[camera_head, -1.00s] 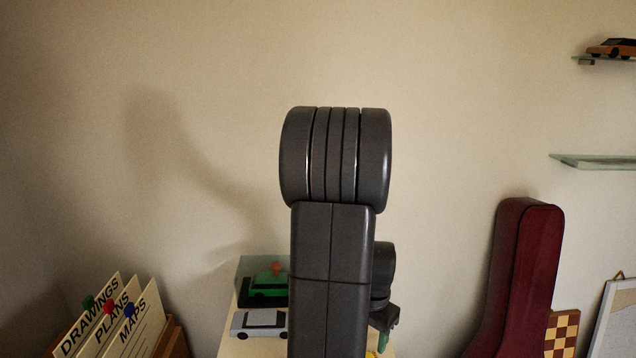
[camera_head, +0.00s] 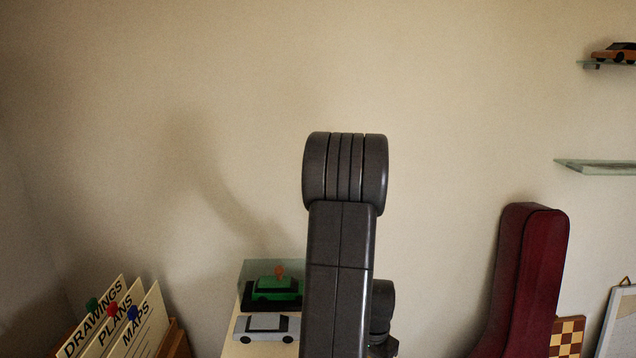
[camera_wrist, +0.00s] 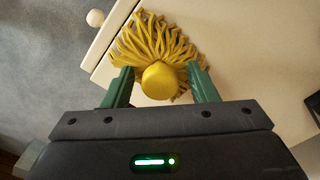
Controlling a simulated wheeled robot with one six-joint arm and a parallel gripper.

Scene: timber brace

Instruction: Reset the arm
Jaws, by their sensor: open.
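My arm stands upright in the middle of the head view and hides part of the surface behind it. My gripper (camera_wrist: 161,88) shows in the wrist view with its two green fingers spread apart. A yellow object with a round knob and many strands (camera_wrist: 160,78) lies beyond the fingers, its knob appearing between them. I see no finger closed on it. In the head view the fingers are hidden or out of frame.
A pale cabinet top (camera_head: 232,346) holds a green toy car (camera_head: 275,288) and a silver toy car (camera_head: 266,327). Labelled file cards (camera_head: 110,318) stand at lower left. A dark red case (camera_head: 525,275), a checkered board (camera_head: 567,336) and glass shelves (camera_head: 600,167) are at right.

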